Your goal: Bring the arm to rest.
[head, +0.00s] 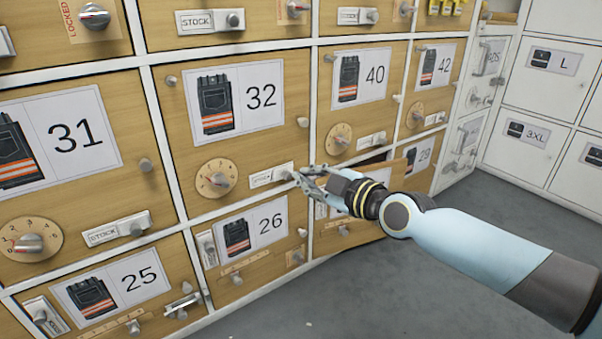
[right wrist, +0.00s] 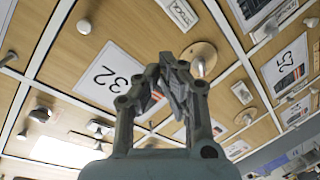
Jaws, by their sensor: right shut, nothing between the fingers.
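My right arm comes in from the right in the head view. My right gripper (head: 304,181) is shut and empty, in front of the locker wall near the STOCK slider (head: 270,175) of door 32 (head: 240,130). Whether it touches the slider I cannot tell. In the right wrist view the fingers of the right gripper (right wrist: 172,72) meet with nothing held, and door 32 (right wrist: 95,80) shows behind them. My left gripper is in neither view.
A door below door 40 (head: 345,115) stands ajar, with a dark gap (head: 374,160) at its top, partly hidden by my gripper. Doors 31 (head: 125,130), 26 (head: 258,260) and 25 (head: 95,320) look shut. White lockers (head: 525,140) stand at right. The grey floor (head: 330,300) is clear.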

